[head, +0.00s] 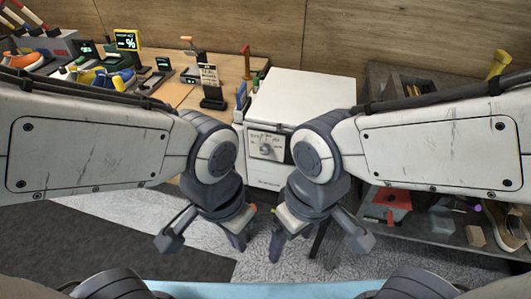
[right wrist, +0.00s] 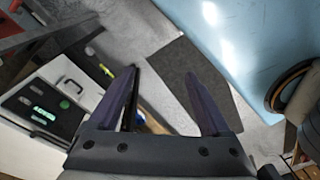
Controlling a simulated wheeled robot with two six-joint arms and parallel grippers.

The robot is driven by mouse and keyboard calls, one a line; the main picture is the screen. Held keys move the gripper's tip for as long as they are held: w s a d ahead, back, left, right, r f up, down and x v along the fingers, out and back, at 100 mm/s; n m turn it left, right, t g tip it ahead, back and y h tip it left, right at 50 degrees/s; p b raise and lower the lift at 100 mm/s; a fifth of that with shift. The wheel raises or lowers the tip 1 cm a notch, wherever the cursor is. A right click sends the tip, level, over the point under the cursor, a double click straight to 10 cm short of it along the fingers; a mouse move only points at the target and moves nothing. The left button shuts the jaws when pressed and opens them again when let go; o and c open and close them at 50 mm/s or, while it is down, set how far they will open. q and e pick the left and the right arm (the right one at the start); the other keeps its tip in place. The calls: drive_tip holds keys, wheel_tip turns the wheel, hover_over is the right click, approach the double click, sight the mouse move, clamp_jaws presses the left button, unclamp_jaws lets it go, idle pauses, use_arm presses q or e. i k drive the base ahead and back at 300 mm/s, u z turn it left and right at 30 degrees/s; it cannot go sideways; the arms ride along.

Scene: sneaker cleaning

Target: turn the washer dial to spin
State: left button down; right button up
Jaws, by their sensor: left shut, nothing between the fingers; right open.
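The washer (head: 302,97) is a white box standing in the middle of the head view, against the wooden wall. Its dial (head: 265,149) sits on a light panel on the front, seen between my two arms. The dial's markings are too small to read. My left gripper (head: 240,238) is shut and empty, below and in front of the washer. My right gripper (head: 292,248) is open and empty beside it, also below the dial. In the right wrist view, the right gripper (right wrist: 160,82) has its fingers apart with only floor between them. Neither gripper touches the dial.
A wooden counter (head: 178,93) with small signs and tools stands left of the washer. A grey shelf (head: 430,233) with shoes and small blocks is at the right. A light blue surface (head: 260,291) lies close in front of me. Patterned floor lies between.

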sight(264, 148)
drive_tip(key=z, duration=1.9)
drive_tip(key=k, duration=1.1)
drive_tip(key=u, duration=1.95)
